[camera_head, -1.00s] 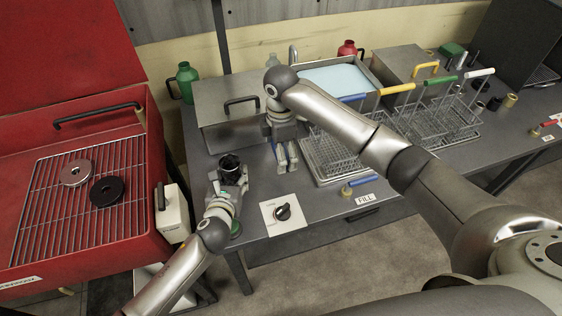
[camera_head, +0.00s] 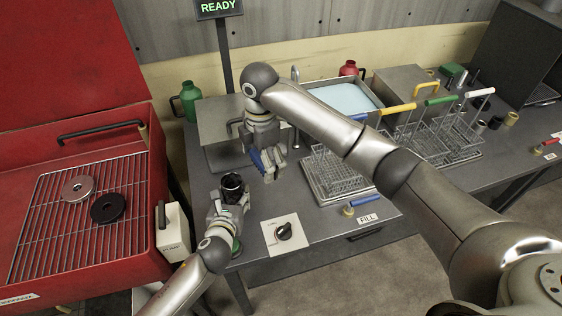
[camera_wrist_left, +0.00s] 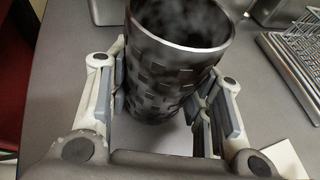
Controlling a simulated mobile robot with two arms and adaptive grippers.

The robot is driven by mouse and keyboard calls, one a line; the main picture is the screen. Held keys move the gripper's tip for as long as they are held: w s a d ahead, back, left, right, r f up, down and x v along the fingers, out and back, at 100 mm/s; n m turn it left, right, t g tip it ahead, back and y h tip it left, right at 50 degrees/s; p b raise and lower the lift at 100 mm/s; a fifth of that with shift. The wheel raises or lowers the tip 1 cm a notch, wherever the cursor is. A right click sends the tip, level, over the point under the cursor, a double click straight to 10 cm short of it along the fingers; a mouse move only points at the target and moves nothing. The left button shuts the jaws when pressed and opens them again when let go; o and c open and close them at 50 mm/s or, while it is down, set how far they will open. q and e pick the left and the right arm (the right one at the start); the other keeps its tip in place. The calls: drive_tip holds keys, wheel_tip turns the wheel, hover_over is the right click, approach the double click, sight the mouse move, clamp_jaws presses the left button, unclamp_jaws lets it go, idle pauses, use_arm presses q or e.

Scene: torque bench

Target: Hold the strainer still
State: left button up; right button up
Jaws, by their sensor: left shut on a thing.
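The strainer appears as a dark, open-topped cylinder (camera_head: 232,182) with a raised block pattern on its wall. It stands upright at the left end of the grey bench. In the left wrist view the strainer (camera_wrist_left: 175,65) fills the space between the finger pads. My left gripper (camera_head: 229,197) is shut on it, one finger on each side; its lower end is partly hidden. My right gripper (camera_head: 267,162) hangs above the bench, to the right of and behind the strainer, apart from it. Blue shows at its fingers, but I cannot tell whether they are open.
A white panel with a black knob (camera_head: 284,231) lies right of the strainer. A grey lidded box (camera_head: 217,127) stands behind. Wire baskets (camera_head: 333,172) are to the right. A red cabinet with a rack (camera_head: 75,235) is at left. A sign (camera_head: 218,7) reads READY.

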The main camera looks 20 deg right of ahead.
use_arm(q)
drive_tip(key=shift+a, duration=0.1)
use_arm(e)
drive_tip(key=s+a+r+n, duration=0.1)
drive_tip(key=a+r+n, duration=0.5)
drive_tip(key=a, duration=0.3)
wheel_tip(320, 180, down, 9)
drive_tip(key=shift+d+r, duration=0.1)
drive_tip(key=shift+r, duration=0.05)
drive_tip(key=shift+w, duration=0.8)
drive_tip(key=shift+c, duration=0.7)
wheel_tip(320, 180, up, 8)
drive_tip(key=s, duration=0.1)
drive_tip(key=shift+s+r, duration=0.2)
drive_tip(key=shift+s, duration=0.15)
idle(0.9)
